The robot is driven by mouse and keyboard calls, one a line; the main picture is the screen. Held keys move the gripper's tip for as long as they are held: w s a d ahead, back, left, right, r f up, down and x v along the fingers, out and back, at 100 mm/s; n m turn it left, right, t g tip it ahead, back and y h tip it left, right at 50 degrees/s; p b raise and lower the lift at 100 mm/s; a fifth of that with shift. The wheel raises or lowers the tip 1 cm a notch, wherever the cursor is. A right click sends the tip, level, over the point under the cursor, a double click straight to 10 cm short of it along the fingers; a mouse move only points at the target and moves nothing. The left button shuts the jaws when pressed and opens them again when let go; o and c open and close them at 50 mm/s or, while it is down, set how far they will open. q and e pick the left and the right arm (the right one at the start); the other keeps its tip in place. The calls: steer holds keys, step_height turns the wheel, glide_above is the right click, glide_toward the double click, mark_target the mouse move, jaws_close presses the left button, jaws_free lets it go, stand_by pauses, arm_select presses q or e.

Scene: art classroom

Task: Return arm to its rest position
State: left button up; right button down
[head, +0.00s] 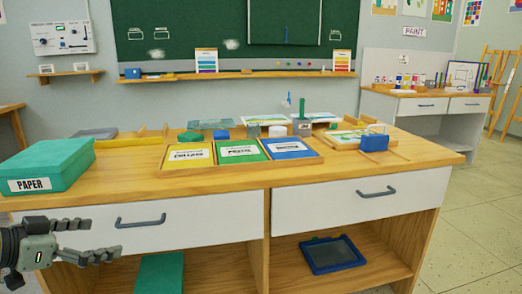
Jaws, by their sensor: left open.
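My left gripper (88,240) is at the lower left of the head view, in front of the left white drawer (175,224) and below the tabletop. Its fingers point right and are apart, with nothing between them. Its arm is mostly cut off by the left edge of the picture. My right gripper does not show.
The wooden table (365,170) holds a green PAPER box (50,163) at left, yellow, green and blue labelled trays (238,151) in the middle, and a blue block (374,142) at right. Drawer handles (140,222) stick out near the gripper. Open floor (470,225) lies at right.

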arm_select(q)
steer(key=s+d+f+n+g+y+p, duration=0.1)
steer(key=s+d+f+y, duration=0.15)
steer(key=f, duration=0.75)
steer(key=s+d+f+n+y+p, duration=0.1)
steer(key=s+d+f+y+p, duration=0.15)
steer(key=f, duration=0.75)
steer(key=s+d+f+n+g+y, duration=0.2)
steer(key=s+f+g, duration=0.4)
steer(key=s+f, duration=0.6)
steer(key=s+n, duration=0.1)
steer(key=s, duration=0.3)
steer(key=shift+d+f+y+p, duration=0.2)
steer(key=shift+d+y+p, duration=0.15)
steer(key=shift+y+p, duration=0.05)
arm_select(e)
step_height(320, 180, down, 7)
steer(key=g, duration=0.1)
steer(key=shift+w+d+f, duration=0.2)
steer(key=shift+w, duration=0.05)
